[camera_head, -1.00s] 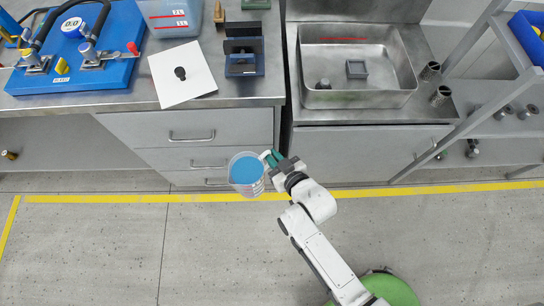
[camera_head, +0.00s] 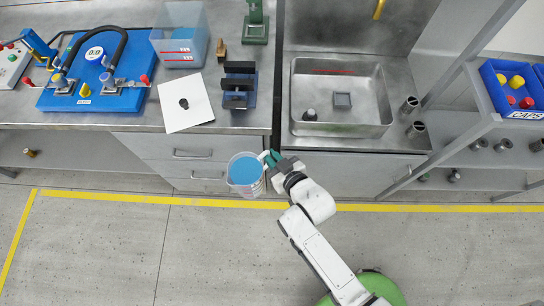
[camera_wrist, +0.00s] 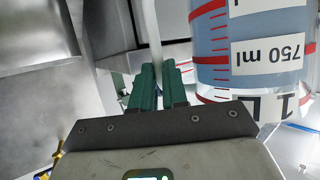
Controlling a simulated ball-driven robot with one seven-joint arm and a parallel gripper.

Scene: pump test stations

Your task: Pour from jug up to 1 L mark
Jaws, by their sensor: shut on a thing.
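A clear jug (camera_head: 245,170) with blue liquid is held in front of the counter drawers, seemingly upright. In the wrist view the jug (camera_wrist: 255,45) shows red graduations and an upside-down "750 ml" label; a larger label is partly cut off behind my gripper. My gripper (camera_head: 270,158) is at the jug's right side. Its green fingers (camera_wrist: 158,85) are shut on the jug's pale handle (camera_wrist: 153,35). A clear square tank (camera_head: 180,38) with bluish contents stands on the counter at upper left. It has red lines with labels too small to read.
A blue pump board (camera_head: 118,98), a white sheet (camera_head: 186,104) and a dark blue fixture (camera_head: 238,88) lie on the counter. The sink (camera_head: 360,118) is to the right. Shelving with a blue caps bin (camera_head: 515,88) is at far right. The floor around the jug is clear.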

